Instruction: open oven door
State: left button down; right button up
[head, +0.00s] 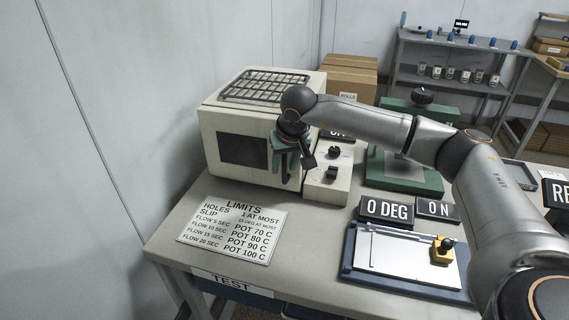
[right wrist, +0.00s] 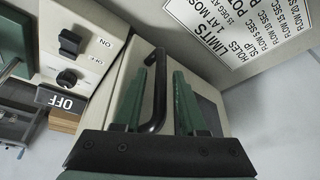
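The oven (head: 255,122) is a cream box with a dark window (head: 242,149) and a wire rack on top; its door looks closed. My right gripper (head: 284,162) is in front of the right side of the oven's front. In the right wrist view, its green fingers (right wrist: 159,74) are apart, on either side of the black bar handle (right wrist: 160,92). A gap shows between the handle and the fingers; whether either finger touches it is unclear. In the head view the gripper mostly hides the handle. My left gripper is not in view.
A control box (head: 327,185) with black switches stands right of the oven. A limits sheet (head: 232,228) lies flat in front of the oven on the table (head: 185,218). A blue-framed board (head: 405,262) and a green press (head: 405,175) are further right. A grey wall is close on the left.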

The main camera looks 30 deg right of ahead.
grip_shut()
dwell(1.2)
